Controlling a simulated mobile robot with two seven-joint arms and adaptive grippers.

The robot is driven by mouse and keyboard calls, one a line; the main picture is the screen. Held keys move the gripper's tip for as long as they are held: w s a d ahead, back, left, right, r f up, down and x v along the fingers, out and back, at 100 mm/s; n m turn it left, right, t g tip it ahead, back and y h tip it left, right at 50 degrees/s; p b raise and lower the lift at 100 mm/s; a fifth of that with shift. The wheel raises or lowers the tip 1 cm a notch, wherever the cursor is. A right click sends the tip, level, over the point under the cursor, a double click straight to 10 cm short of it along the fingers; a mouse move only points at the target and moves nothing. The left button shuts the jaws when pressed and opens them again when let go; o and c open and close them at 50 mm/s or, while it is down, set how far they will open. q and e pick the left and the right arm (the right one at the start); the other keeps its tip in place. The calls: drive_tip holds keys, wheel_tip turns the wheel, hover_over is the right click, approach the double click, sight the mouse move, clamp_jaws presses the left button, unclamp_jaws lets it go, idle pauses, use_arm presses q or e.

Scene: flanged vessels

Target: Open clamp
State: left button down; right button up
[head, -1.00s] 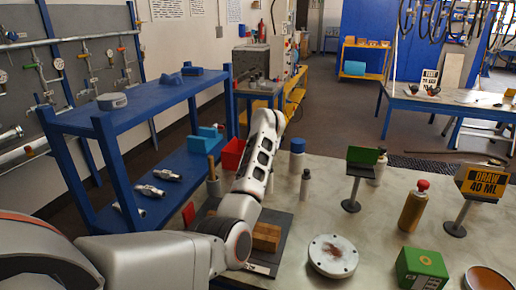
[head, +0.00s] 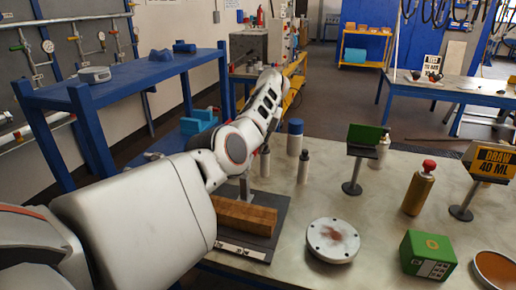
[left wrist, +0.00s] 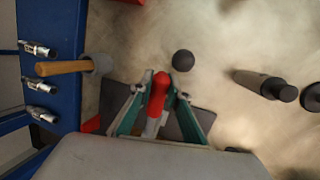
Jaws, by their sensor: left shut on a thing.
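The clamp's red handle (left wrist: 157,92) shows upright between the fingers of my left gripper (left wrist: 160,100) in the left wrist view. The teal and grey fingers are closed in on it from both sides. In the head view, the dark base plate (head: 268,247) carries a long wooden block (head: 245,216) and a grey clamp post (head: 245,187) behind it. My left arm hides most of the clamp and the gripper's fingertips there. The plate also shows beneath the fingers in the left wrist view (left wrist: 201,118). My right gripper is not in view.
A blue shelf (head: 130,77) stands at the left. Bench between them is clear.

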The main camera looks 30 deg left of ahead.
use_arm(q)
drive_tip(key=shift+f+g+b, duration=0.3)
drive_tip(key=shift+f+b, duration=0.2)
drive_tip(key=shift+b, duration=0.05)
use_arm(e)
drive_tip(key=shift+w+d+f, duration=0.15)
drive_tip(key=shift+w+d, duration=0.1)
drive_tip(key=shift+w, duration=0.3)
use_arm(q)
drive_tip(key=shift+s, duration=0.1)
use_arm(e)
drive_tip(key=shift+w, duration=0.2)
use_arm(q)
drive_tip(key=c, duration=1.9)
unclamp_jaws()
drive_tip(key=shift+r, duration=0.15)
drive_tip(key=shift+d+r, duration=0.1)
drive_tip(key=shift+r, duration=0.4)
drive_tip(key=w+v, duration=0.1)
drive_tip(key=v, duration=1)
drive_tip(key=shift+s, duration=0.5)
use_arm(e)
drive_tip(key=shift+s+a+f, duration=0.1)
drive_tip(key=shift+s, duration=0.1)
